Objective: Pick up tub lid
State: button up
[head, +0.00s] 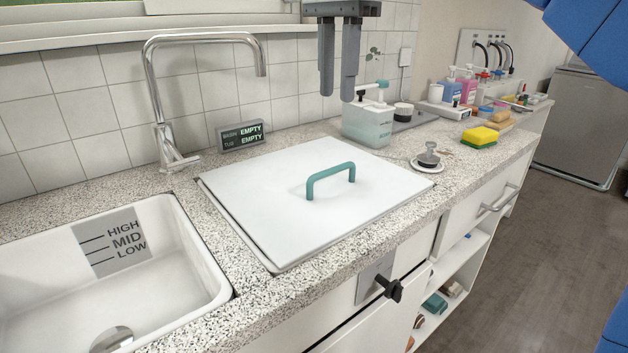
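The tub lid (262,202) is a flat white rectangular panel lying on the speckled counter, right of the sink. A teal arched handle (331,181) stands up from its right half. My gripper (338,98) hangs at the top centre with its two grey fingers pointing down. A narrow gap shows between the fingers and nothing is held. In the picture it appears above the handle and clear of it. The tub under the lid is hidden.
A sink (150,265) with level marks is at the left, with a tall faucet (163,135) behind. A soap dispenser (367,124), a drain plug (428,158) and a yellow sponge (479,137) stand right of the lid. A black knob (390,287) projects in front.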

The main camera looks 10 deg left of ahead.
send_near(333, 168)
jog(key=f, duration=0.5)
jog(key=shift+w+f, duration=0.25)
jog(key=shift+w, duration=0.1)
jog(key=shift+s+f, duration=0.15)
jog(key=shift+f, duration=1.2)
jog(key=shift+s+f, duration=0.1)
jog(key=shift+f, duration=1.25)
jog(key=shift+c, duration=0.6)
grip_shut()
